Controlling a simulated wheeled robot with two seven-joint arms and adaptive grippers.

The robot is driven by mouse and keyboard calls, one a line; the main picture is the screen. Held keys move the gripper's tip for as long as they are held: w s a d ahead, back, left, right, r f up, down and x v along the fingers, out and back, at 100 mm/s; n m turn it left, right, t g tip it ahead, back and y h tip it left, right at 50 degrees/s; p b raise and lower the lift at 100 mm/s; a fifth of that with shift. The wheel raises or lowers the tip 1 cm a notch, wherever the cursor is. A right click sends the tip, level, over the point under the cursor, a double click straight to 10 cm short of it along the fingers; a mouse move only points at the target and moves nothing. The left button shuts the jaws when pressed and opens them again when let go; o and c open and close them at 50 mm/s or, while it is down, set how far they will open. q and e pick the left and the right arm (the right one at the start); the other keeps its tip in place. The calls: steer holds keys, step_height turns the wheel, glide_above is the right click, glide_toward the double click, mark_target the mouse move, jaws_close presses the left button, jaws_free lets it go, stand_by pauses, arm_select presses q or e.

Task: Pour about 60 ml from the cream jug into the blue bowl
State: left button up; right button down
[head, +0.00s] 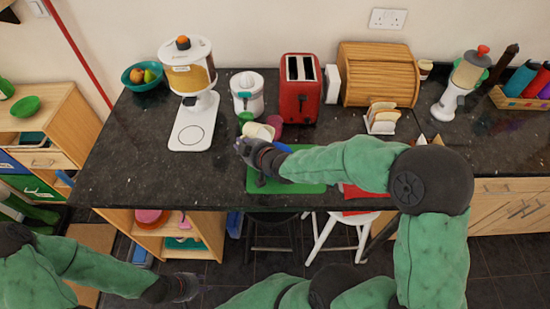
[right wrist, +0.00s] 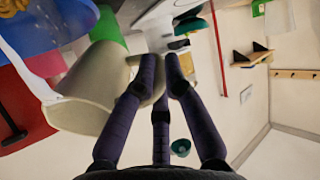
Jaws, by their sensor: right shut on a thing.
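The cream jug (head: 258,131) is held above the counter and looks tilted in the head view. My right gripper (head: 246,148) is shut on its handle; the right wrist view shows the fingers (right wrist: 160,72) at the handle and the jug's body (right wrist: 88,95) beside them. The blue bowl (head: 283,147) is just right of the jug, largely hidden by my right arm. Blue also fills the upper left of the right wrist view. A pale streak (right wrist: 25,70) meets the jug's rim there; I cannot tell whether it is liquid. My left gripper (head: 188,287) is low, away from the counter, its fingers unclear.
A green board (head: 305,187) lies under my right arm. A magenta cup (head: 274,122), a white appliance (head: 247,92) and a red toaster (head: 299,100) stand behind the jug. A white dispenser (head: 192,128) stands to the left. The front-left counter is clear.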

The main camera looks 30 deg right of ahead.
steer(key=shift+t+b, duration=0.3)
steer(key=shift+s+r+t+b, duration=0.1)
steer(key=shift+r+t+b, duration=0.15)
steer(key=shift+b, duration=0.2)
steer(key=shift+t+b, duration=0.25)
steer(key=shift+b, duration=0.05)
